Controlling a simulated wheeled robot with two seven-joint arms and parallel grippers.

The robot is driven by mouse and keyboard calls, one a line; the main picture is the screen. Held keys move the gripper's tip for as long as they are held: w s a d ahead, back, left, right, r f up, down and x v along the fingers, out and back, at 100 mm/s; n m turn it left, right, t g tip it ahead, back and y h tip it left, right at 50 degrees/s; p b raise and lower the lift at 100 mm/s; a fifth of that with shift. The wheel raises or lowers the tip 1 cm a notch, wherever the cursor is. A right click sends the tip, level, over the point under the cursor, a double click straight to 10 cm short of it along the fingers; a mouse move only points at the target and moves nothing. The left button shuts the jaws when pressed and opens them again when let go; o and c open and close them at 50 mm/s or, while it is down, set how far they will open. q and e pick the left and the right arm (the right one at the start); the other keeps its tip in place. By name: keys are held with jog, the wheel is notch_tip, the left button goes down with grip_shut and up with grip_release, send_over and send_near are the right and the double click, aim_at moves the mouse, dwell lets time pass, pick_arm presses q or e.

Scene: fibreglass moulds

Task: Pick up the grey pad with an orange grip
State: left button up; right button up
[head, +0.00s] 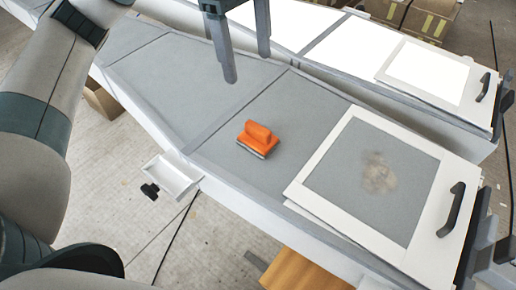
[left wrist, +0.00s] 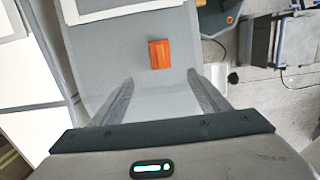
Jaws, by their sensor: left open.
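The grey pad with an orange grip (head: 258,138) lies on the grey surface of the near mould (head: 215,85), left of a white frame. Its orange grip faces up, and only a thin edge of the grey pad shows beneath it. My left gripper (head: 246,66) is open and empty, above the mould and behind the pad in the head view. In the left wrist view, the orange grip (left wrist: 160,54) lies just beyond the gap between the open fingers (left wrist: 160,80), apart from them. My right gripper is not in view.
A white frame (head: 313,163) with a black handle (head: 451,209) lies on the mould around a pale brownish patch (head: 379,174). A small white tray (head: 172,178) sticks out at the mould's near edge. A second mould with another frame (head: 466,104) stands behind. Cardboard boxes (head: 430,20) stand farther back.

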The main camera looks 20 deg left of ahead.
pick_arm(q)
jog(key=shift+f+b, duration=0.3)
jog(key=shift+f, duration=0.45)
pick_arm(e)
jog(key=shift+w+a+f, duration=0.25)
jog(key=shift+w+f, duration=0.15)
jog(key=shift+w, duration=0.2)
pick_arm(q)
jog(key=p, duration=0.4)
send_near(256, 126)
jog(key=f, duration=0.5)
jog(key=shift+s+d+f, duration=0.1)
jog(key=shift+d+f, duration=0.15)
jog(key=shift+d, duration=0.15)
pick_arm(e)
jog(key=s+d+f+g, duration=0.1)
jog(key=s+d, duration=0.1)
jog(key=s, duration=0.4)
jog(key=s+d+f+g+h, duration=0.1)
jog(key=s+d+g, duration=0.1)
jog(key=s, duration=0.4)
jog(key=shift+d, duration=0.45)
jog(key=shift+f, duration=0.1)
pick_arm(q)
jog(key=shift+f, duration=0.15)
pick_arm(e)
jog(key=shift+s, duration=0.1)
